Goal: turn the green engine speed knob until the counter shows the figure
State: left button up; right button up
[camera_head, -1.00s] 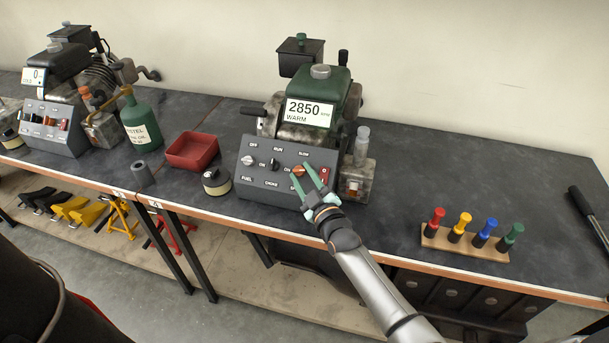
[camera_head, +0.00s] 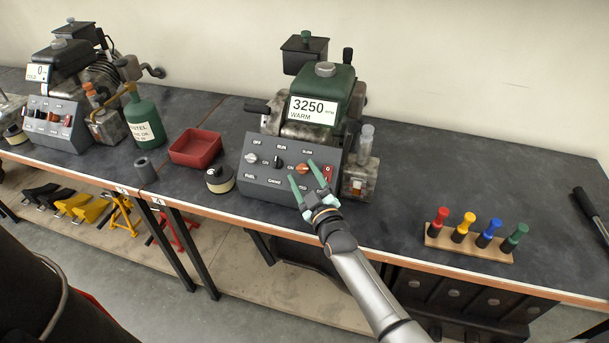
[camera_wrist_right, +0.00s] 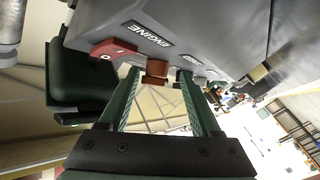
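The green engine (camera_head: 335,85) stands on the bench with a white counter (camera_head: 313,110) that reads 3250 rpm and WARM. Its grey control panel (camera_head: 262,183) carries an orange knob (camera_head: 302,168) under the word SLOW; I see no green knob on this panel. My right gripper (camera_head: 301,170) is in front of this knob, its two green fingers apart. In the right wrist view the orange-brown knob (camera_wrist_right: 156,72) lies between the fingertips, with a gap on each side. My left gripper is not in view.
A red switch (camera_head: 327,173) sits just right of the knob, close to a finger. A black knob (camera_head: 277,163) and a pale knob (camera_head: 251,158) are to the left. A red tray (camera_head: 196,149), a green bottle (camera_head: 145,122) and a rack of coloured handles (camera_head: 468,243) stand on the bench.

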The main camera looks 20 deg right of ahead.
jog(key=shift+s+d, duration=0.1)
jog(key=shift+s, duration=0.05)
jog(key=shift+s, duration=0.3)
jog(key=s, duration=1.1)
jog(key=shift+s+d+f+p, duration=0.3)
jog(key=shift+p, duration=0.05)
